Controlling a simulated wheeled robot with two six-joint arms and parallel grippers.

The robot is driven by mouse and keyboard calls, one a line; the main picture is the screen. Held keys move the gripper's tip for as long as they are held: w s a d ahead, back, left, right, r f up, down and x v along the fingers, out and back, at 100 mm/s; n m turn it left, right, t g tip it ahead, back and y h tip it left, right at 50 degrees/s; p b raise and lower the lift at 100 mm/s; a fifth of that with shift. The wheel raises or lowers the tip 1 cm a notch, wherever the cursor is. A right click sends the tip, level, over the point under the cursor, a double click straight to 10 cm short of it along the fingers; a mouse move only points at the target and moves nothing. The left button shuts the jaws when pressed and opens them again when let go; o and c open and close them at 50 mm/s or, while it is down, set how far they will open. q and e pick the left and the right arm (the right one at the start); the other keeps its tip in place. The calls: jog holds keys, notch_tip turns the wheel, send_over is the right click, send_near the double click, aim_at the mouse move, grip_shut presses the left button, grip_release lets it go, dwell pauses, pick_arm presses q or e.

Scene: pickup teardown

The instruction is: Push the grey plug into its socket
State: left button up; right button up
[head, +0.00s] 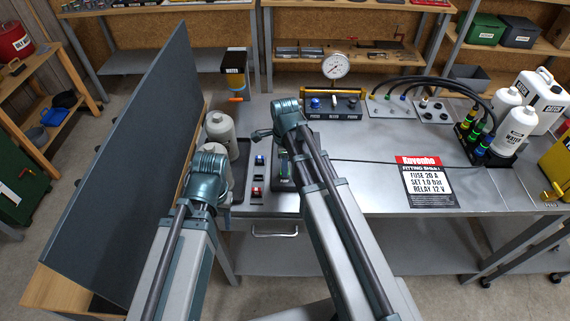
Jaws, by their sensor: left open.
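I cannot make out a grey plug for certain in the head view. My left gripper (207,163) is open, at the left of the bench by a white bottle. My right gripper (284,112) is further back, left of the pressure gauge; its fingertips are hidden, so I cannot see whether it holds anything.
A tall dark board (130,165) borders the left side. A pressure gauge (336,66) stands above a switch box (333,105). Black hoses arch right to a bottle rack (484,147). A fitting sheet (428,184) lies on the steel bench (365,190). Red and blue switches (258,175) sit between my arms.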

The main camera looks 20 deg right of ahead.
notch_tip(320, 180, up, 14)
jog(key=p, duration=1.3)
jog(key=shift+s+p, duration=0.25)
jog(key=shift+p, duration=0.15)
jog(key=shift+f, duration=0.1)
jog(key=s+a+f+n+b, duration=0.5)
jog(key=s+n, duration=0.2)
jog(key=n, duration=0.5)
jog(key=s+a+f+n+h+b, duration=0.1)
jog(key=s+a+f+n+b, duration=0.4)
jog(key=n, duration=0.8)
jog(key=shift+s+a+f+b, duration=0.25)
jog(key=shift+s+f+b, duration=0.25)
jog(key=shift+s, duration=0.4)
